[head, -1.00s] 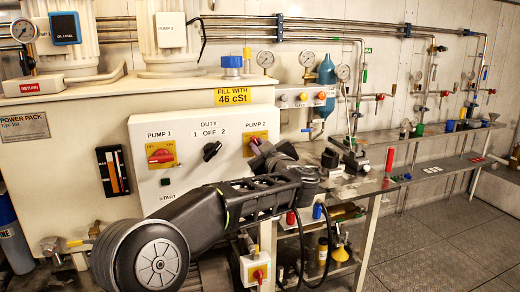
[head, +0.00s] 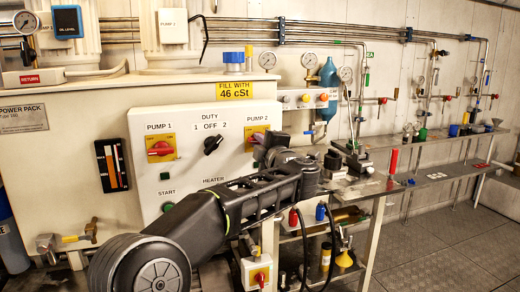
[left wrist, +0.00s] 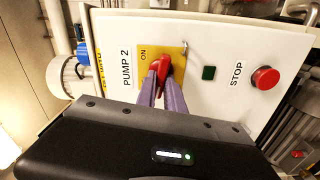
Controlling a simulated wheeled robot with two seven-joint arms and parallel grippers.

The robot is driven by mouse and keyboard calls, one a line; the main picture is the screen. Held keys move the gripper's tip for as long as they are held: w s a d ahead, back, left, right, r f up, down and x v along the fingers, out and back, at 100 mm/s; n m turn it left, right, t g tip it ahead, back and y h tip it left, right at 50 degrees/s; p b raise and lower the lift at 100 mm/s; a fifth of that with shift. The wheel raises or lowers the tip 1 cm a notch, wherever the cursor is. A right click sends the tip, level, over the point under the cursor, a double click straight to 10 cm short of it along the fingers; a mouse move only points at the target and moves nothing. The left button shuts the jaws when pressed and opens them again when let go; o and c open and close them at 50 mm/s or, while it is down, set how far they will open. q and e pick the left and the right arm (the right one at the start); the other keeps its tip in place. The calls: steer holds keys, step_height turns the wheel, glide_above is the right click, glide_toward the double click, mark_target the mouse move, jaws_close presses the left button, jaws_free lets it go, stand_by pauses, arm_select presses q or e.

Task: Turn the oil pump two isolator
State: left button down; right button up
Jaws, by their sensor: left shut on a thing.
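The pump two isolator is a red rotary handle on a yellow plate (head: 249,146) under the PUMP 2 label, on the white control panel. In the left wrist view the red handle (left wrist: 166,65) sits between the fingertips, beside the word ON, and the panel appears turned sideways. My left gripper (head: 262,150) is at the isolator, shut on the handle; its purple fingers (left wrist: 164,82) reach the handle from below in the wrist view. The gripper hides part of the plate in the head view. My right gripper is not in view.
The PUMP 1 isolator (head: 160,148) and the black duty switch (head: 212,145) are to the left on the same panel. A red stop button (left wrist: 265,78) and a dark green button (left wrist: 208,72) are near the handle. A bench (head: 345,190) stands to the right.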

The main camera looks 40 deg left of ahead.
arm_select(q)
steer(key=shift+f+n+b, duration=0.1)
steer(key=shift+n+b, duration=0.4)
steer(key=shift+n, duration=0.6)
steer(key=c, duration=1.4)
jaws_free()
steer(key=shift+c, duration=0.2)
steer(key=v, duration=0.7)
steer(key=shift+s+d+b, duration=0.2)
steer(key=shift+d+b, duration=0.1)
steer(key=shift+d, duration=0.05)
